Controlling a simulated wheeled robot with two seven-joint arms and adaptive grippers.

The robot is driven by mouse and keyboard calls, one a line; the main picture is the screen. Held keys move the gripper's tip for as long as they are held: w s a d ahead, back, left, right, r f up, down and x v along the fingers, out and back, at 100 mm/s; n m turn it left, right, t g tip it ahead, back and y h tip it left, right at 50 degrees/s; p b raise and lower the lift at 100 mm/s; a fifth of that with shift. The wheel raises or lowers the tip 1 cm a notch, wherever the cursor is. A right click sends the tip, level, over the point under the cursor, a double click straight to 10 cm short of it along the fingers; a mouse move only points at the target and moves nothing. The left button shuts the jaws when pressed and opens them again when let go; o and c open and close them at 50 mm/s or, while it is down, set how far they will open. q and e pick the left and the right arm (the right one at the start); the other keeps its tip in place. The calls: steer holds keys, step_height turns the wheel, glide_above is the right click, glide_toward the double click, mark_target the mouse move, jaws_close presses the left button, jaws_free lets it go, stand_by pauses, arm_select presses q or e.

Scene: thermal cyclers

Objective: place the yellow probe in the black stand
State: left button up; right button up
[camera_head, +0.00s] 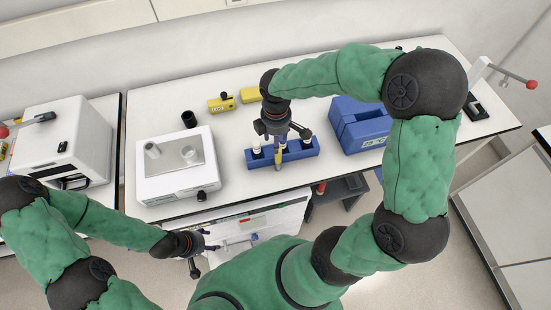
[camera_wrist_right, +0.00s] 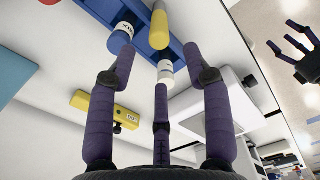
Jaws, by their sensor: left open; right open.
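The yellow probe (camera_head: 279,155) stands upright in a blue rack (camera_head: 313,152), between white-capped tubes; it also shows in the right wrist view (camera_wrist_right: 158,30). My right gripper (camera_head: 282,138) hangs over the rack, pointing down at the probe. In the right wrist view its three fingers (camera_wrist_right: 160,62) are spread, with nothing between them; I see no contact with the probe. A short black cylinder (camera_head: 189,119) stands behind the white balance-like device; I cannot tell if it is the black stand. My left gripper (camera_head: 207,242) is open and empty in front of the table.
The white device (camera_head: 180,185) is left of the rack. A larger blue box (camera_head: 355,130) stands close to its right. Yellow blocks (camera_head: 221,103) lie behind. A white cycler (camera_head: 62,140) is on the left table. The white tabletop between black cylinder and rack is mostly clear.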

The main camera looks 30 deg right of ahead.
mark_target(278, 159)
step_height(278, 159, down, 2)
steer(key=shift+f, duration=0.25)
steer(key=f, duration=0.5)
steer(key=shift+s+d+f+b, duration=0.1)
steer(key=shift+s+d+b, duration=0.15)
steer(key=shift+s+b, duration=0.15)
steer(key=shift+c, duration=0.2)
jaws_close()
